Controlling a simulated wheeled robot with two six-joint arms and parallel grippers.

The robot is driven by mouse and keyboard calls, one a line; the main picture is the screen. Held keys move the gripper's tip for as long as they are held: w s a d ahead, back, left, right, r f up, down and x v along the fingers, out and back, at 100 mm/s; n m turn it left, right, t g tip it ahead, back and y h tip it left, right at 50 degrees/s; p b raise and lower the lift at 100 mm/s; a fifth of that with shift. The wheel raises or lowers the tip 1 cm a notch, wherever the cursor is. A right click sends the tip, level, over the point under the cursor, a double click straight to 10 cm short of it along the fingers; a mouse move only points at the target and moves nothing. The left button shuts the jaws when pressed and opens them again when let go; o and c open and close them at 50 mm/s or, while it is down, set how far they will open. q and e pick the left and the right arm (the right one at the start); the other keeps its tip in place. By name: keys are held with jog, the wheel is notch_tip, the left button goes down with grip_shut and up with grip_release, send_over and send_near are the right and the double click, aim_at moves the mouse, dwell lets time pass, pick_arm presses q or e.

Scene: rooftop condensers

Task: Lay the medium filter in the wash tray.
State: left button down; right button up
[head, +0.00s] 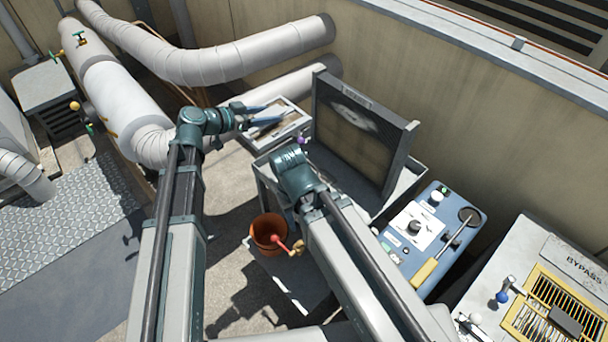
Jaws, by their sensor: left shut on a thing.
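My left gripper (268,113) is shut at the far left of the work area. Its blue fingers lie over a pale-framed rectangular thing (301,127) with a brownish inside. I take the held thing to be the medium filter, but its outline is hard to separate from what is below. A large framed panel (352,140) with a pale, dirty patch stands upright in a grey rimmed tray (402,186). That may be the wash tray; no label shows. My right arm's wrist is in front of the panel's lower left; its fingers are hidden.
A brown bucket (268,232) stands below the arms. A grey BYPASS unit (570,255) is at lower right. Thick pipes (215,62) run behind.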

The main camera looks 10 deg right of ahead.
pick_arm(q)
jog(key=shift+w+f, duration=0.15)
jog(key=shift+w, duration=0.05)
jog(key=d+f+b, duration=0.7)
jog(key=f+b, duration=0.3)
jog(key=d+f+b, duration=0.7)
jog(key=f+b, duration=0.3)
jog(key=b, duration=0.1)
jog(key=shift+s+f, duration=0.35)
jog(key=shift+f, duration=0.05)
jog(key=shift+f, duration=0.1)
notch_tip(320, 180, down, 6)
jog(key=b, duration=0.6)
jog(key=shift+b, duration=0.3)
jog(key=shift+f, duration=0.15)
notch_tip(320, 180, down, 4)
jog(key=b, duration=0.3)
jog(key=shift+r+b, duration=0.25)
jog(key=shift+b, duration=0.1)
